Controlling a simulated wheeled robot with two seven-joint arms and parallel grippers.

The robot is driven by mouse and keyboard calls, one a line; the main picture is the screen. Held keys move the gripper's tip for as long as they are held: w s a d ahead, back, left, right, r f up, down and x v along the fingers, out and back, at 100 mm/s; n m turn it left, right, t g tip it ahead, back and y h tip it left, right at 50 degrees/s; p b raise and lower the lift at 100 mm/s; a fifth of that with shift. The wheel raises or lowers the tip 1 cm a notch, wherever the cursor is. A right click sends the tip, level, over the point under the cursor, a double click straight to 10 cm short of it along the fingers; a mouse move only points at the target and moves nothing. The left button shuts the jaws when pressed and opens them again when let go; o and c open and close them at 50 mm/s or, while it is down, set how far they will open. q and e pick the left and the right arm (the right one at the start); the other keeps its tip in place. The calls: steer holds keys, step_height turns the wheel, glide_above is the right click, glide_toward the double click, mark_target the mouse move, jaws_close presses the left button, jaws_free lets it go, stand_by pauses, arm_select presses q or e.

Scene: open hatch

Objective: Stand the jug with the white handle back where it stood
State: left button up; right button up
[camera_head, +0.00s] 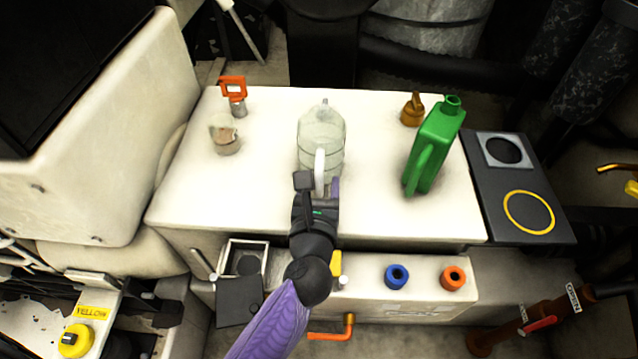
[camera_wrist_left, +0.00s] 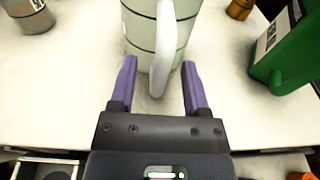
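The clear jug (camera_head: 322,130) with the white handle (camera_head: 319,168) appears to stand upright on the white top, near its middle. Its handle points toward me. My left gripper (camera_head: 318,186) is at the handle, coming from the front. In the left wrist view the gripper (camera_wrist_left: 160,86) is open, with one purple finger on each side of the white handle (camera_wrist_left: 165,45). I see a gap between the handle and each finger. The jug's upper part is cut off in that view. My right gripper is in neither view.
A green canister (camera_head: 434,145) and a small amber bottle (camera_head: 412,109) stand to the right. A glass beaker (camera_head: 225,138) and an orange-handled item (camera_head: 235,95) stand to the left. A dark panel with a yellow ring (camera_head: 529,212) lies beyond the right edge. The white top (camera_head: 260,190) is bare around the jug.

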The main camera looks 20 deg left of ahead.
arm_select(q)
steer(key=o, duration=0.5)
steer(key=shift+o, duration=0.2)
steer(key=shift+v, duration=3.6)
steer(key=shift+d, duration=0.1)
steer(key=shift+w, duration=0.15)
